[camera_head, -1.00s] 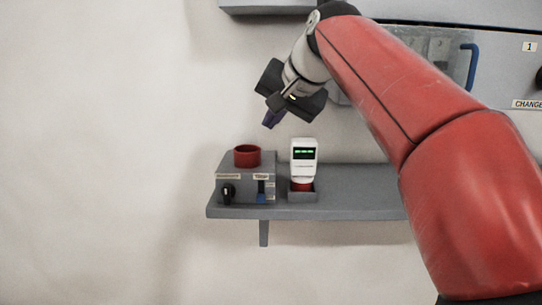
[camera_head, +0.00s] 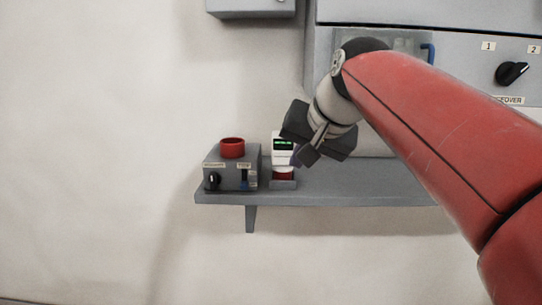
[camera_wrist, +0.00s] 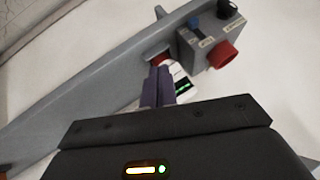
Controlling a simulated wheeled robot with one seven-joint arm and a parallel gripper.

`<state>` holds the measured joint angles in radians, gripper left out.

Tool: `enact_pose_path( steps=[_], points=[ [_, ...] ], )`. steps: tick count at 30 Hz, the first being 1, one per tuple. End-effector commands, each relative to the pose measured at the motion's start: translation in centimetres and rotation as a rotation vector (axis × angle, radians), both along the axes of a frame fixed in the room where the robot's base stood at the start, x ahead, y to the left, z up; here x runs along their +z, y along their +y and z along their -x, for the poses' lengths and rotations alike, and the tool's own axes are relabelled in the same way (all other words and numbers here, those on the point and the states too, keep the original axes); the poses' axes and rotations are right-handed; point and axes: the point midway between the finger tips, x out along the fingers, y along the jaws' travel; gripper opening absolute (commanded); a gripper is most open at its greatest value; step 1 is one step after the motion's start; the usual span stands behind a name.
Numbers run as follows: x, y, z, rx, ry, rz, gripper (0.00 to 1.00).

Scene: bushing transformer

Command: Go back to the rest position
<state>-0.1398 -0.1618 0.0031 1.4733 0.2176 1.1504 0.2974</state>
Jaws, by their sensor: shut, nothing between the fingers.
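My gripper (camera_head: 302,157) is at the end of my red arm, above the shelf, and its purple fingers are together with nothing between them. In the head view it partly covers the white device (camera_head: 282,149) with a green display. In the wrist view the shut fingers (camera_wrist: 159,84) overlap the same white device (camera_wrist: 182,88); whether they touch it I cannot tell. The device stands upright in a small grey holder with a red part at its base.
A grey shelf (camera_head: 340,182) is fixed to the wall. A grey box (camera_head: 230,172) with a red round top (camera_head: 232,147), a black knob and a blue switch stands at its left. A panel with a black knob (camera_head: 511,73) is at upper right. The wall at left is clear.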

Motion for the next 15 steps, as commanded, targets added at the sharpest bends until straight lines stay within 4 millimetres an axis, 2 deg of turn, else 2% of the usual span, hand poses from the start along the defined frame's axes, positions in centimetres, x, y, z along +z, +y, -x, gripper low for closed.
enact_pose_path(
  steps=[5,9,15],
  points=[
    [-4.8,-3.0,4.5,-0.004,0.021,0.091,0.00],
    [-10.9,-5.9,9.8,0.005,0.051,0.194,0.00],
    [-19.8,-8.9,16.6,0.040,0.097,0.321,0.00]
  ],
)
